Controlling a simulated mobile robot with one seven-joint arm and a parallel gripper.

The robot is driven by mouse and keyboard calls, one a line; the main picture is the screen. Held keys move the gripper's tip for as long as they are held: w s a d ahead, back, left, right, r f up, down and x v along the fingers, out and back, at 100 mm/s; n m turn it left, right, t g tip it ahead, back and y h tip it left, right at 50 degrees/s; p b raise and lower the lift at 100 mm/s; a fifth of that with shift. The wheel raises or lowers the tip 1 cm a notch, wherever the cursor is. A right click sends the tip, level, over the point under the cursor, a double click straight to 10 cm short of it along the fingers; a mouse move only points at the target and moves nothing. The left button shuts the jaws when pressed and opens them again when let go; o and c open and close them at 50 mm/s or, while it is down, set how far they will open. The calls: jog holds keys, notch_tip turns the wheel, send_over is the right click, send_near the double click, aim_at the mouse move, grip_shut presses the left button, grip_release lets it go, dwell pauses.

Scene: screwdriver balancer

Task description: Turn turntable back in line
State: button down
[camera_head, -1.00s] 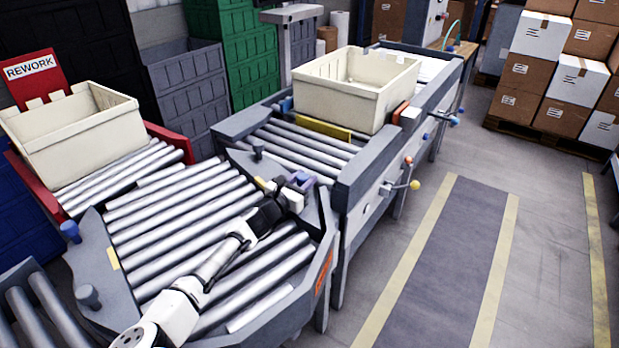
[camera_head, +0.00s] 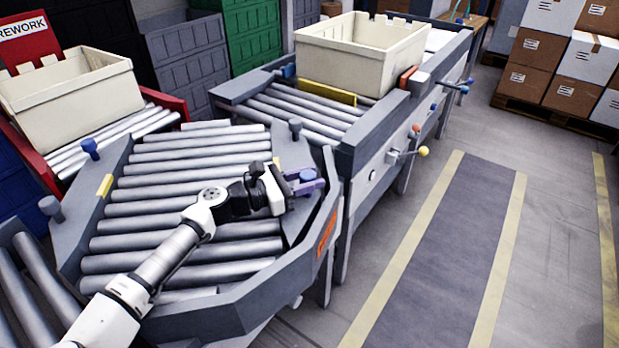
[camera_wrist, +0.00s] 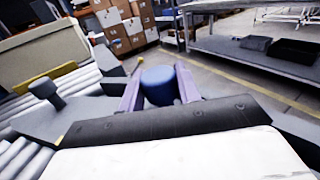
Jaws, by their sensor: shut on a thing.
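The turntable (camera_head: 75,235) is a grey roller deck with side plates in the head view. Its rollers lie nearly level across the picture, at an angle to the rollers of the conveyor behind it (camera_head: 290,117). My gripper (camera_head: 307,182) is at the right side plate. Its purple fingers are shut on a blue post (camera_head: 307,175) standing there. In the wrist view the blue post (camera_wrist: 159,85) sits between the two purple fingers. The post's lower part is hidden. A second blue post (camera_head: 90,148) stands on the left side plate.
A cream tote (camera_head: 365,65) stands on the conveyor behind, at a yellow bar (camera_head: 327,92). Another cream tote (camera_head: 70,105) stands on the red REWORK lane (camera_head: 40,170) at left. More rollers (camera_head: 20,275) lie at lower left. The floor at right is clear.

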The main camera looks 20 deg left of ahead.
dwell(0.3)
jog(key=c, duration=1)
grip_release()
jog(key=shift+r, duration=0.1)
notch_tip(320, 180, up, 20)
jog(key=b, duration=0.3)
